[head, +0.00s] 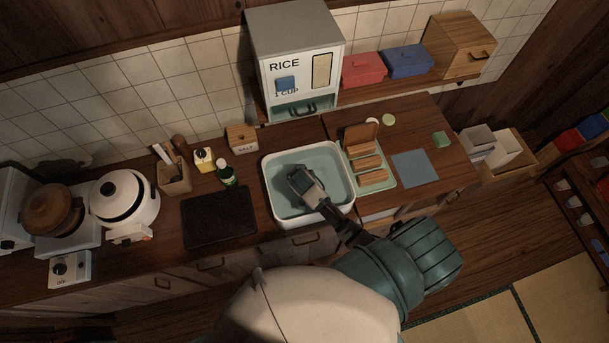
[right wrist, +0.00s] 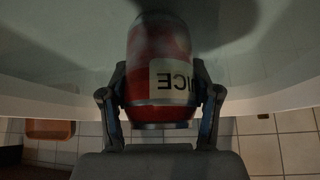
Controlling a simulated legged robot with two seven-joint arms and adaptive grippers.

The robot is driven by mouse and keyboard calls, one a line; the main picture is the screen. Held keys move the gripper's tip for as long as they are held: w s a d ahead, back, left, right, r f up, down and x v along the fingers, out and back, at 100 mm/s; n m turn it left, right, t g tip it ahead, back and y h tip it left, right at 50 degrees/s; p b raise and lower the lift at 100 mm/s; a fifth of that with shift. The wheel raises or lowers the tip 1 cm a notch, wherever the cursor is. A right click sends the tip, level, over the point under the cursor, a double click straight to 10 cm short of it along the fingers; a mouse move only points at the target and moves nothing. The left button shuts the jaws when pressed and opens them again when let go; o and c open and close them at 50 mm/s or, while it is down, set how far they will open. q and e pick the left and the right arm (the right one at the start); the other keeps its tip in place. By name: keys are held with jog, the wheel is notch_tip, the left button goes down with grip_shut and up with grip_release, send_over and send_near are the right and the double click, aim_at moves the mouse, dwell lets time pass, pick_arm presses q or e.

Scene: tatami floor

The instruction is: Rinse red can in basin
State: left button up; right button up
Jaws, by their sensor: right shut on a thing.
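The white basin (head: 267,190) is set in the wooden counter and has a pale green inside that looks like water. My right gripper (head: 305,188) reaches down into it, near its middle. In the right wrist view my right gripper (right wrist: 160,100) is shut on the red can (right wrist: 150,50), one finger on each side. The can has a white label with upside-down letters, and its far end points into the basin (right wrist: 45,90). In the head view the can is hidden by the gripper. My left gripper is not in view.
A rack (head: 386,183) with wooden slats stands right of the basin. A rice dispenser (head: 293,65) stands behind. A blue-grey mat (head: 415,168) lies on the right counter.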

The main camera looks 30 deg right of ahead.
jog(key=shift+w+a, duration=0.1)
jog(key=shift+a, duration=0.25)
jog(key=shift+d, duration=0.1)
jog(key=shift+s+d, duration=0.15)
jog(key=shift+d, duration=0.45)
jog(key=shift+s+d, duration=0.15)
jog(key=shift+d, duration=0.4)
jog(key=shift+r, duration=5.75)
jog(key=shift+r, duration=2)
